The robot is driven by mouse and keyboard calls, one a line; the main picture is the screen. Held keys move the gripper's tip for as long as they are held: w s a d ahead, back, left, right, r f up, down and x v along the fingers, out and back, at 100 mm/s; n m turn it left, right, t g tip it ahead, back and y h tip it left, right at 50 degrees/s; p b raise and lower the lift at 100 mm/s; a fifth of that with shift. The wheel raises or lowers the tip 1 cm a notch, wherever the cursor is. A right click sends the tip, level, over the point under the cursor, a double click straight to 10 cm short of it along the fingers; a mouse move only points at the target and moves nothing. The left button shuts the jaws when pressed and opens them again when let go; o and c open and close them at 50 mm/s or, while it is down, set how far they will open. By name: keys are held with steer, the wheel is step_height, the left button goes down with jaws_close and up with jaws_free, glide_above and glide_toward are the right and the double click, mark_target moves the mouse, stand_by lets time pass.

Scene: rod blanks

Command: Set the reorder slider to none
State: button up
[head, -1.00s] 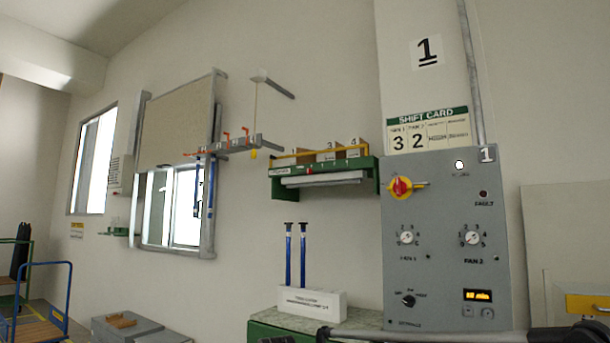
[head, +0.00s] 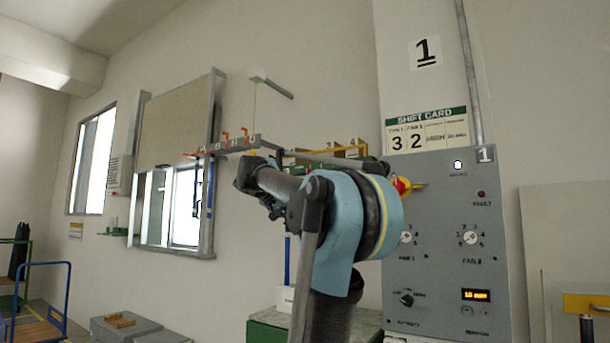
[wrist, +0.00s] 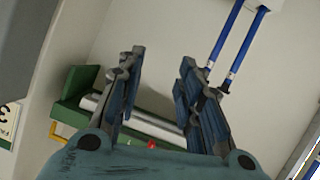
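No part can be surely read as the reorder slider. A green wall shelf (wrist: 76,84) with a yellow rail (wrist: 60,140) and a light bar (wrist: 150,121) shows in the wrist view. A small red spot (wrist: 152,144) shows beside the bar, partly hidden by my gripper; I cannot tell if it is the slider. My gripper (wrist: 162,60) is open, its two fingers apart with nothing between them, and the shelf is behind them. In the head view my arm covers most of the shelf; its brown boxes (head: 356,147) show above the arm.
The grey control panel (head: 440,245) stands right of my arm, with a red and yellow switch partly hidden. Blue rods (wrist: 237,45) stand near the shelf in a white block (head: 285,298). A pipe with red-handled valves (head: 232,144) is on the wall left of my arm.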

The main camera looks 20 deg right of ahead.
steer(key=w+r+m+t+h, duration=0.1)
steer(key=w+r, duration=0.3)
steer(key=r, duration=0.3)
steer(key=w+a+r+t+h, duration=0.1)
steer(key=w+r+t, duration=0.15)
steer(key=r, duration=0.45)
steer(key=w+r+m+h, duration=0.1)
steer(key=w+r, duration=0.3)
steer(key=r, duration=0.3)
steer(key=x, duration=1.7)
steer(key=shift+w+a, duration=0.25)
jaws_close()
